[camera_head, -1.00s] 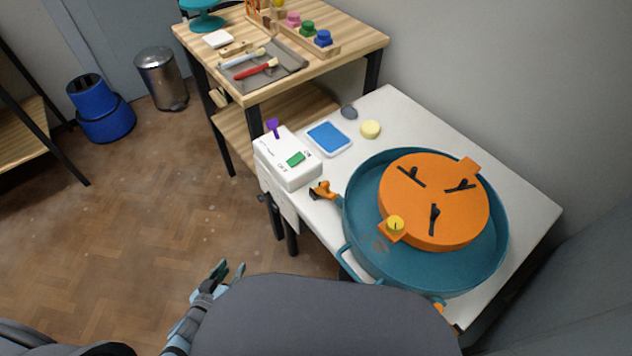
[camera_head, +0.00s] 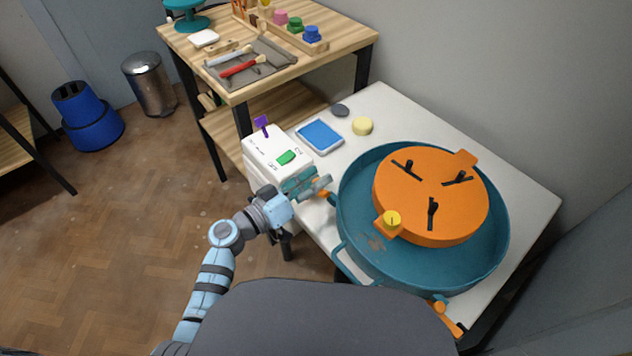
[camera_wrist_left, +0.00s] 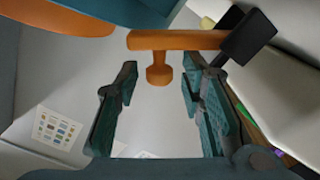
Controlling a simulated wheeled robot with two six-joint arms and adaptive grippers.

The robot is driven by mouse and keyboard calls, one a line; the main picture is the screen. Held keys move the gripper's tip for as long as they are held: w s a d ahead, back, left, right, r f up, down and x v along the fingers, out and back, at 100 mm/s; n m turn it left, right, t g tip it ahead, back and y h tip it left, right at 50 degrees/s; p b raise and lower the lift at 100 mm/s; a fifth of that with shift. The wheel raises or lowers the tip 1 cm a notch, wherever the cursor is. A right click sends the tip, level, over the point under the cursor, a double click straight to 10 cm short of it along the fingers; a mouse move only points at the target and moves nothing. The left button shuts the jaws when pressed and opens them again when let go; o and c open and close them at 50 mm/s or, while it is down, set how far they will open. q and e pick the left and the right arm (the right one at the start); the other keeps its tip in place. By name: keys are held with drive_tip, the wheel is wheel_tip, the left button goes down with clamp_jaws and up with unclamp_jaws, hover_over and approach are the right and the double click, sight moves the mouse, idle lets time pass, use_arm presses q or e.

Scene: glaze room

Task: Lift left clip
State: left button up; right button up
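The left clip (camera_head: 325,194) is a small orange piece at the left side of the teal basin (camera_head: 352,243), mostly hidden behind my gripper in the head view. In the left wrist view the clip shows as an orange bar (camera_wrist_left: 178,40) with a black block at its right end and a short orange knob below. My left gripper (camera_head: 322,186) is at the clip. In the left wrist view its two teal fingers (camera_wrist_left: 160,82) are apart, with the orange knob in the gap near the tips, not visibly touched. My right gripper is not in view.
A white box with a green switch (camera_head: 272,152) stands close beside my left gripper. An orange disc (camera_head: 455,195) sits in the basin. A blue tablet (camera_head: 319,134) and a yellow round piece (camera_head: 362,126) lie behind. Another orange clip (camera_head: 450,322) is at the basin's front.

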use_arm(q)
drive_tip(key=shift+w+d, duration=0.2)
clamp_jaws()
